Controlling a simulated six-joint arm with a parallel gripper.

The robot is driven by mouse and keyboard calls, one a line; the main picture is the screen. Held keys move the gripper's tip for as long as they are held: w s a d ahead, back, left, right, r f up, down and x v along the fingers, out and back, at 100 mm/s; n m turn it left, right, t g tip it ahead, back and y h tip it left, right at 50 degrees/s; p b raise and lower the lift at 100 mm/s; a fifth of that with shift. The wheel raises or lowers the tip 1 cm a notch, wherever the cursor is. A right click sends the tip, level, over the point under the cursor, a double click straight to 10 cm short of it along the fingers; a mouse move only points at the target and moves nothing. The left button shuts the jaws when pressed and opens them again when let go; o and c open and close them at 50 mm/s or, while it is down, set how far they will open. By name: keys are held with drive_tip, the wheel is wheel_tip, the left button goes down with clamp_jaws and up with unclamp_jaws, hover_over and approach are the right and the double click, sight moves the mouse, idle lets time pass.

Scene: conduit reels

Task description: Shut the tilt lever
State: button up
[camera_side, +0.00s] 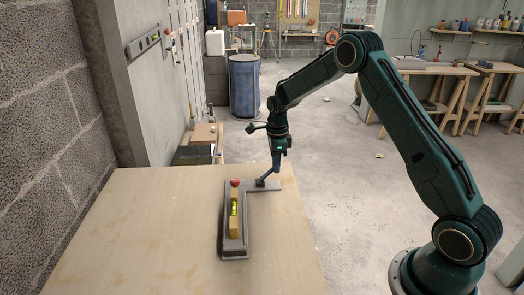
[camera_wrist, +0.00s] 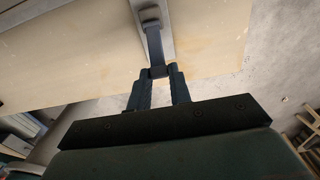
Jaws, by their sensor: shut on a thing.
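The tilt lever (camera_side: 270,173) is a dark blue-grey bar. It rises at a slant from a pivot on the short arm of a grey L-shaped base (camera_side: 236,255) on the table. My gripper (camera_side: 276,154) is above the pivot and shut on the lever's upper end. In the wrist view the lever (camera_wrist: 155,46) runs from its pivot block down to my gripper (camera_wrist: 158,74), with its end between the two fingers. A yellow bar with a green level vial (camera_side: 234,209) lies along the base's long arm, with a red knob (camera_side: 235,182) at its far end.
The light wooden table (camera_side: 130,235) is clear around the base. A block wall stands to the left. Beyond the table's far edge are boxes (camera_side: 203,135) and a blue barrel (camera_side: 244,85) on the floor. Workbenches stand at the back right.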

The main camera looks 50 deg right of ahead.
drive_tip(key=shift+s+d+f, duration=0.25)
drive_tip(key=shift+f, duration=0.25)
drive_tip(key=shift+s+d+f, duration=0.2)
drive_tip(key=shift+s+f, duration=0.05)
drive_tip(key=shift+f, duration=0.55)
drive_tip(key=shift+s+d+f, duration=0.1)
drive_tip(key=shift+f, duration=0.05)
drive_tip(key=o, duration=0.6)
drive_tip(key=shift+c, duration=0.2)
drive_tip(key=shift+r, duration=0.2)
wheel_tip(320, 180, up, 7)
idle(1.2)
